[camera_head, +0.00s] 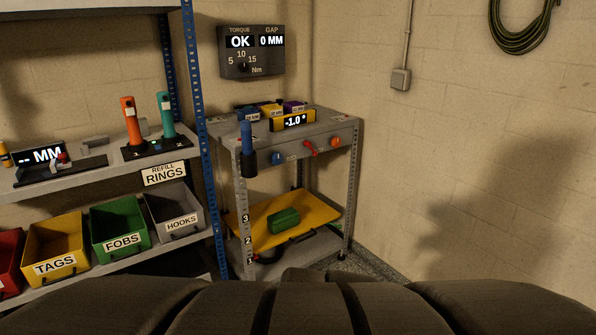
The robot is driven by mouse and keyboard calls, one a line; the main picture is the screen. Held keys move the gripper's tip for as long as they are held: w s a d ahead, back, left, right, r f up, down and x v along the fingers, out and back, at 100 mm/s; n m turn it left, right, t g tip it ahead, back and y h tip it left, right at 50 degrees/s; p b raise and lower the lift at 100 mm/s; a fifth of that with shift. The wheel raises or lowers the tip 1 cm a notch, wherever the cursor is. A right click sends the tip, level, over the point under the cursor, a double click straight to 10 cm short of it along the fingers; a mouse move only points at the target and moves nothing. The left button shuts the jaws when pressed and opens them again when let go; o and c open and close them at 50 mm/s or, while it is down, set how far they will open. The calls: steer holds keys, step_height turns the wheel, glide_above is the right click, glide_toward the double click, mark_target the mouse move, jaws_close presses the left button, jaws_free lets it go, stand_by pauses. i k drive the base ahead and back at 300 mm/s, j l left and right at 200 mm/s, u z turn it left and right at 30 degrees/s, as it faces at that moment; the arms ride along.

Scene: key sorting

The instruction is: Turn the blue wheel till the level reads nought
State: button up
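A small blue knob (276,158), which looks like the blue wheel, sits on the front edge of the grey cart (325,128). A yellow level (276,126) stands on the cart's top, and its display reads -1.0°. A red lever (311,148) and an orange knob (336,141) are on the same front edge, to the right of the blue knob. My gripper is not in view. Nothing is seen touching the blue knob.
A blue-handled tool (246,137) stands upright in a dark holder at the cart's left front corner. A yellow shelf (316,212) below bears a green case (284,220). A blue rack post (207,150) stands close left, beside labelled bins. Open floor is hardly visible.

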mark_target(277, 158)
steer(key=i+l+z, duration=0.2)
steer(key=i+l, duration=0.15)
steer(key=i+l+z, duration=0.25)
steer(key=i, duration=0.2)
